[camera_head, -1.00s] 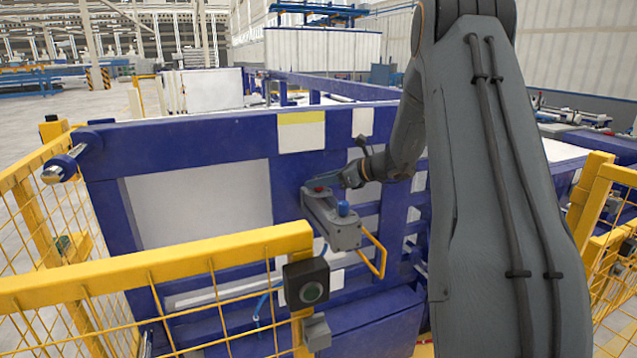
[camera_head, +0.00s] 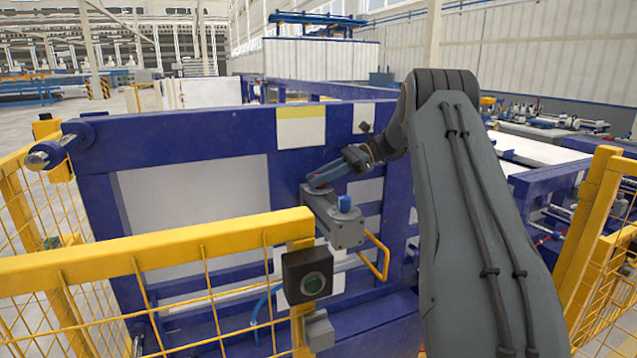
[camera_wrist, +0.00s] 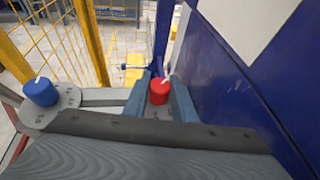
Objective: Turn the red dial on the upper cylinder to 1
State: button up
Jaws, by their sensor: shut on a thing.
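The red dial (camera_wrist: 159,91) sits between the two blue-grey fingers of my gripper (camera_wrist: 160,92) in the wrist view, with a small white mark at its top right edge. My gripper is shut on it. In the head view my gripper (camera_head: 322,180) reaches the rear end of the grey cylinder unit (camera_head: 338,222) from the right, and the fingers cover most of the red dial. A blue dial (camera_head: 344,203) stands on the near end of the unit. It also shows at the left of the wrist view (camera_wrist: 40,91), with a white mark and printed digits too small to read.
A blue machine frame (camera_head: 190,135) with pale panels stands right behind the dials. A yellow fence rail (camera_head: 160,250) with a black button box (camera_head: 307,276) is in front. A yellow handle (camera_head: 377,257) hangs beside the unit.

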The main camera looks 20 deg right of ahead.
jog(key=shift+r+g, duration=0.1)
jog(key=shift+g, duration=0.2)
jog(key=o, duration=1)
jog(key=shift+o, duration=0.2)
jog(key=b+v, duration=0.2)
jog(key=v, duration=0.5)
jog(key=shift+d+b, duration=0.35)
jog(key=shift+b, duration=0.05)
